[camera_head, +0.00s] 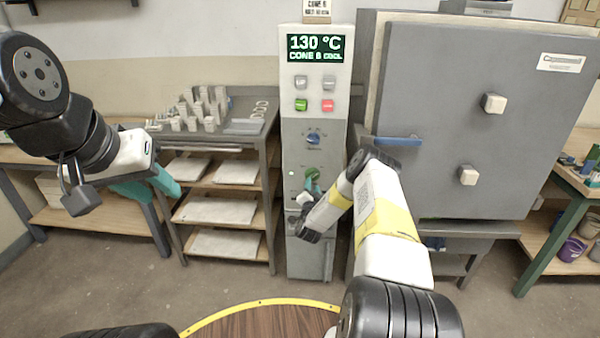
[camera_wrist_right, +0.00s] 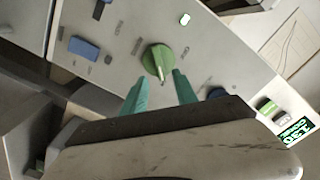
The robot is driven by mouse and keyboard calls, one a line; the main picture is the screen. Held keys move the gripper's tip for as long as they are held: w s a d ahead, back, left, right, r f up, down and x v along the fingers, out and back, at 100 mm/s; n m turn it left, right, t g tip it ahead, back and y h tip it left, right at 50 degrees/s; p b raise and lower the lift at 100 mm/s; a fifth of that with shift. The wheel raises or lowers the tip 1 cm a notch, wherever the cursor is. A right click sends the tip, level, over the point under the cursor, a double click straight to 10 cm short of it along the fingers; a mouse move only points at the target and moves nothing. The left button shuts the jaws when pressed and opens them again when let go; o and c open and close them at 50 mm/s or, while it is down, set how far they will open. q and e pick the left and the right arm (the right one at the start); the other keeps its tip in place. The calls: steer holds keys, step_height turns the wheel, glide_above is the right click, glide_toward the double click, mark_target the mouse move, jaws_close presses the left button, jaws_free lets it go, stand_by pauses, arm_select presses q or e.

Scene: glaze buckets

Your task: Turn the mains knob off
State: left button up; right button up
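The round green knob (camera_wrist_right: 157,62) is on the front of the kiln's control column, and its pale pointer mark faces my gripper in the right wrist view. In the head view the green knob (camera_head: 312,172) shows small, partly covered by my right gripper. My right gripper (camera_wrist_right: 160,83) has two teal fingertips apart, one on each side of the knob's near edge, with nothing held. It also shows in the head view (camera_head: 313,185), low on the column. I cannot tell whether the fingers touch the knob. My left gripper (camera_head: 152,189) hangs empty at the left, its teal fingers apart.
A blue knob (camera_head: 314,137) is higher on the column, below several buttons and a display (camera_head: 315,48) reading 130 °C. A blue switch (camera_wrist_right: 84,48) is near the green knob. The kiln door (camera_head: 450,120) stands right; a shelf rack (camera_head: 222,211) stands left.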

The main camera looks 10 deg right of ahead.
mark_target(313, 177)
steer(key=x, duration=0.5)
steer(key=shift+w+d, duration=0.1)
steer(key=shift+w, duration=0.25)
jaws_close()
